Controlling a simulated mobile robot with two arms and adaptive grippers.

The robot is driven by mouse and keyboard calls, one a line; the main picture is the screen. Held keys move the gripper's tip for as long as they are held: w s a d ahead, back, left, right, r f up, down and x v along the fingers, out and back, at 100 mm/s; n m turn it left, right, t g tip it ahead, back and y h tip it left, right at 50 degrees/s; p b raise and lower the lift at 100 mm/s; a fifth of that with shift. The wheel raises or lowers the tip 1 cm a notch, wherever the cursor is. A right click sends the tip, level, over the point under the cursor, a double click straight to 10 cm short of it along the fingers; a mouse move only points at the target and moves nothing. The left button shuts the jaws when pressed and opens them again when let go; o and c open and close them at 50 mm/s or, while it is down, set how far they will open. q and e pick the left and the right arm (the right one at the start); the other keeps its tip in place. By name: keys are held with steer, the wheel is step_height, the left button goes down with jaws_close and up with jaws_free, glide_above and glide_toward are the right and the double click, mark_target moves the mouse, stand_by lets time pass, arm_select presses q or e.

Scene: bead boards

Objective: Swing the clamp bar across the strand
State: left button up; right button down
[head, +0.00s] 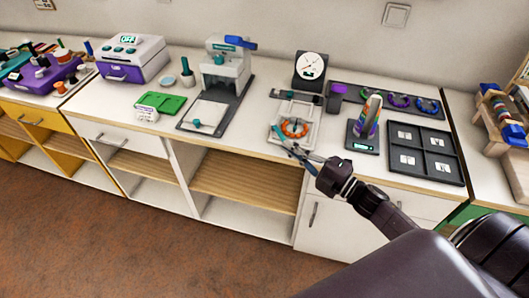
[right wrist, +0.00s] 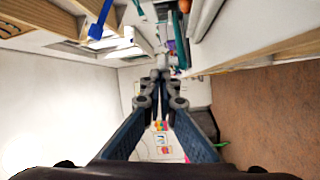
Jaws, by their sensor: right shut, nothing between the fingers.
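A pale board (head: 272,128) lies near the front edge of the counter, with a ring-shaped strand of orange beads (head: 294,128) on it. I cannot clearly make out the clamp bar; the frame and my fingers blend together at the board's front edge. In the right wrist view the right gripper's fingertips (right wrist: 163,76) are together and hold nothing. Whether they touch the board I cannot tell. My left gripper is not in view.
A press with a blue lever (head: 241,42) stands left of the board. A dial gauge (head: 311,66) stands behind. Open shelves (head: 245,180) lie below the counter.

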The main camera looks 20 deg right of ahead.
steer(key=d, duration=0.4)
steer(key=shift+w+d+f+b, duration=0.1)
steer(key=shift+d+b, duration=0.2)
steer(key=shift+b, duration=0.1)
steer(key=shift+w+d, duration=0.2)
steer(key=shift+d, duration=0.35)
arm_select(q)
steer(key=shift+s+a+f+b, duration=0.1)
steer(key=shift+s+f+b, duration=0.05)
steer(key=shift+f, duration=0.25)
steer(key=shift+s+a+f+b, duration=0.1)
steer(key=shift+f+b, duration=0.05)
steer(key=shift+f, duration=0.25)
arm_select(e)
steer(key=shift+w+d, duration=0.2)
steer(key=shift+d, duration=0.3)
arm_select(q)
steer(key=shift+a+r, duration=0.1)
